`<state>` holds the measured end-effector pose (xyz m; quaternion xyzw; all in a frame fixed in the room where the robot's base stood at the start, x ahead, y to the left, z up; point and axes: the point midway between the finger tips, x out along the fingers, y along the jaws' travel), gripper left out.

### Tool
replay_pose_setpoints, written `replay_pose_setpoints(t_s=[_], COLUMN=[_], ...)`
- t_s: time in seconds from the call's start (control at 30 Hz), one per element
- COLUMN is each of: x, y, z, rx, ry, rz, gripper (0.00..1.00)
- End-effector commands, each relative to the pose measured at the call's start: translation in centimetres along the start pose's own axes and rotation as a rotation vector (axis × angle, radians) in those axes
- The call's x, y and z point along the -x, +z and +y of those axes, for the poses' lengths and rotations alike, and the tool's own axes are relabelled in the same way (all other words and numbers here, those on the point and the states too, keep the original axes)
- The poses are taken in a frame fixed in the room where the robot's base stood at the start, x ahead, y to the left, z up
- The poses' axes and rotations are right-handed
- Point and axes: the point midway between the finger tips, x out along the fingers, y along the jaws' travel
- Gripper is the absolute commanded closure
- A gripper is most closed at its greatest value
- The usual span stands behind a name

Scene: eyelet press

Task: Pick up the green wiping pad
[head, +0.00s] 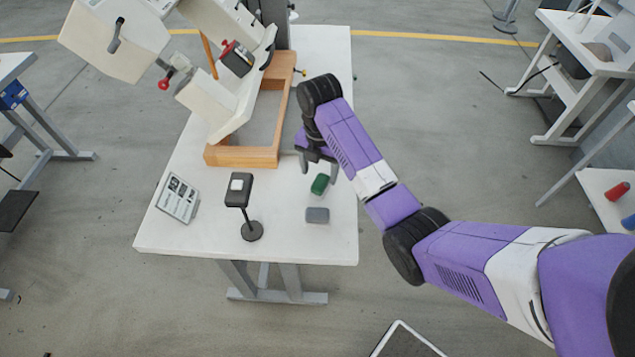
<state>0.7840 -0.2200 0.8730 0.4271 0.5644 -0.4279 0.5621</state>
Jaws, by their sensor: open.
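The green wiping pad (320,184) lies on the white table (340,240), right of the middle of its front part. It is a small dark green block, turned at an angle. My gripper (318,170) is open, pointing down just behind and above the pad, with its fingers close to the pad's far end. It holds nothing that I can see. I cannot tell whether a finger touches the pad. A grey-blue block (317,215) lies just in front of the green pad.
A small device on a black stand (240,190) and a printed card (178,197) stand to the left. Bare tabletop lies around both blocks.

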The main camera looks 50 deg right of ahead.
Motion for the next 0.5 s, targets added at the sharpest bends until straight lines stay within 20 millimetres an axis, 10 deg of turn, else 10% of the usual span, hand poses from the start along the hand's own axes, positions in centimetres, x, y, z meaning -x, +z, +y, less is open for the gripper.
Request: replay_pose_setpoints(t_s=[0.5], x=[-5.8], y=[0.4], z=[-0.3], rx=[-0.002], ry=[0.002], rz=[-0.001], gripper=[0.35])
